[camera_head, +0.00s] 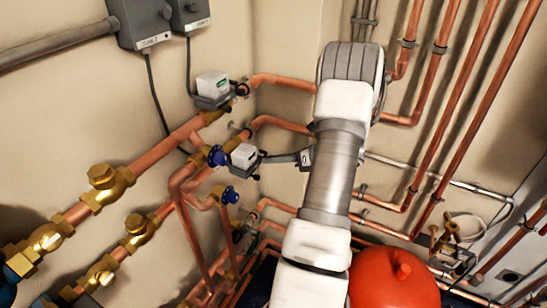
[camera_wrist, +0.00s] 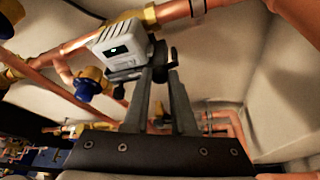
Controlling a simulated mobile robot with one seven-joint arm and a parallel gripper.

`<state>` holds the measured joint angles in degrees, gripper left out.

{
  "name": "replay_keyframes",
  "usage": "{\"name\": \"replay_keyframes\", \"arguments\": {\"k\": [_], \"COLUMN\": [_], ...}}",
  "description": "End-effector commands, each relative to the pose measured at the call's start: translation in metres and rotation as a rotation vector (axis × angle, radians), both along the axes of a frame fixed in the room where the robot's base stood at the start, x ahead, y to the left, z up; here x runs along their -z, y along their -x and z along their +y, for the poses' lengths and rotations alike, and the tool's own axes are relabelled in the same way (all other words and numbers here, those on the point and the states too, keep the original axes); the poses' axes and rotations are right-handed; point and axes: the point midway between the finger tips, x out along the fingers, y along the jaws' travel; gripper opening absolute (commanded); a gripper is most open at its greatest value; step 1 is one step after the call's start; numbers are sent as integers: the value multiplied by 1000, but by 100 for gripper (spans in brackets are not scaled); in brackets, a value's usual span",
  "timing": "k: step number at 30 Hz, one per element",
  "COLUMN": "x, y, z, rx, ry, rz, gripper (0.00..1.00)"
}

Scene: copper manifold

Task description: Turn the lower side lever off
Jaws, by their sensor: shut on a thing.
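The lower white actuator box (camera_head: 243,156) sits on a copper pipe at the left of centre in the head view. It also shows large in the wrist view (camera_wrist: 122,47). The dark side lever (camera_wrist: 157,52) sits at the right side of this box. My gripper (camera_wrist: 160,76) reaches up to it, its two dark fingers closed in on the lever. In the head view my gripper (camera_head: 268,158) extends left from my arm to the box's right side. The fingertips hide part of the lever, so its exact angle is hard to tell.
An upper white actuator box (camera_head: 212,85) sits above and left. Blue handwheels (camera_head: 217,156) (camera_head: 230,195) and brass valves (camera_head: 107,181) line the pipes on the left. A red tank (camera_head: 393,280) stands at the bottom. Vertical copper pipes (camera_head: 455,100) run along the right wall.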

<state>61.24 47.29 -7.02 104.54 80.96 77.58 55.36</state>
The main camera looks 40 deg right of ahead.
Motion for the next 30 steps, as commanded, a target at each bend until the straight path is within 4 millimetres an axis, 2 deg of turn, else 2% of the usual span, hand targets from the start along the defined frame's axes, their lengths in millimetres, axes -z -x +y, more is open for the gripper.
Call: {"name": "replay_keyframes", "arguments": {"k": [8, 9, 13, 14, 24, 30], "x": [0, 0, 0, 0, -1, -11], "y": [0, 0, 0, 0, 3, 27], "z": [0, 0, 0, 0, -2, -14], "rx": [2, 2, 2, 1, 1, 5], "ry": [-1, -1, -1, 0, 0, 1], "rz": [1, 1, 1, 1, -1, 0], "gripper": [0, 28, 51, 55, 55, 55]}}
